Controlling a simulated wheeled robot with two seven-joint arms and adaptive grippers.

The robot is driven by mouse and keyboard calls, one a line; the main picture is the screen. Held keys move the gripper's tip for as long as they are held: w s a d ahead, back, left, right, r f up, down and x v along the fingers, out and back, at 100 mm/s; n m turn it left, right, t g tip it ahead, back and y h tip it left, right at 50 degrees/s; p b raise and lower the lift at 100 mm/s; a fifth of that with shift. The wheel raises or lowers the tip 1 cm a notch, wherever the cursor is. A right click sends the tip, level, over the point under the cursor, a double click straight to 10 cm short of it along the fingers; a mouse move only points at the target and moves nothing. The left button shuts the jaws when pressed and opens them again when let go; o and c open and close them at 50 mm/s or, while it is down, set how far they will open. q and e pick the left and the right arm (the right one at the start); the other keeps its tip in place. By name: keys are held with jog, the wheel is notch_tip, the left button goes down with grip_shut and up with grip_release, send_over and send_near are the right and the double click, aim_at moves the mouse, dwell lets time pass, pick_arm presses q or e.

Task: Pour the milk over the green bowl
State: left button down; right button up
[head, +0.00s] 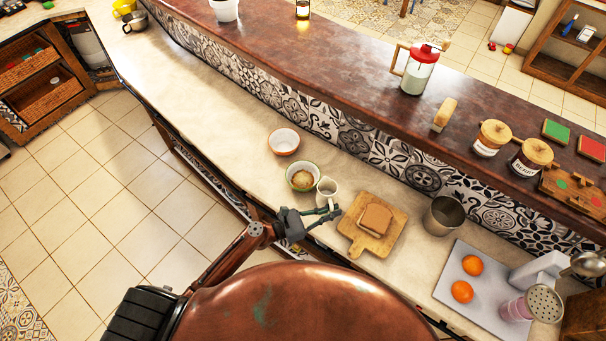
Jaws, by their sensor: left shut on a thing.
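The green-rimmed bowl (302,165) stands on the pale counter with something light brown in it. A small white jug (327,187), likely the milk, is just right of and slightly nearer than the bowl. It looks roughly upright, and I cannot see its contents. My left gripper (328,212) reaches in from the lower left and is shut on the jug at its near side. The exact grip point is too small to make out. My right gripper is not in view.
An orange-sided bowl (284,142) stands behind the green one. To the right are a wooden board (357,245) with bread, a metal cup (444,215) and a tray (455,300) with oranges. A raised ledge (330,75) runs behind. The counter to the left is clear.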

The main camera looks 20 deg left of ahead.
aim_at(320, 193)
pick_arm(q)
jog(key=a+r+n, duration=0.1)
jog(key=w+a+r+n+t+b, duration=0.1)
jog(key=n, duration=0.1)
jog(key=shift+w+r+h, duration=0.15)
jog(key=shift+r+h, duration=0.05)
jog(key=shift+h, duration=0.1)
jog(key=a+r+n, duration=0.1)
jog(key=w+a+r+n, duration=0.1)
jog(key=r+n, duration=0.1)
jog(key=w+a+r+n+t, duration=0.1)
jog(key=r, duration=0.1)
jog(key=shift+w+p, duration=0.1)
jog(key=shift+p, duration=0.3)
jog(key=shift+w+a+f+n+t+h+b, duration=0.1)
jog(key=shift+w+a+n+t+h+b, duration=0.15)
jog(key=shift+n+t+b, duration=0.4)
jog(key=n, duration=0.3)
jog(key=shift+w+a+r+t, duration=0.25)
jog(key=shift+w+a, duration=0.05)
jog(key=shift+a, duration=0.05)
jog(key=shift+w+a+r+n+t+h, duration=0.35)
jog(key=shift+n+t+h, duration=0.1)
jog(key=shift+n, duration=0.4)
jog(key=shift+w+a+f+n+t+b, duration=0.25)
jog(key=shift+a+n+t+b, duration=0.2)
jog(key=shift+n+t+b, duration=0.35)
jog(key=shift+w+a+r+n, duration=0.15)
jog(key=shift+a+n, duration=0.4)
jog(key=shift+n, duration=0.05)
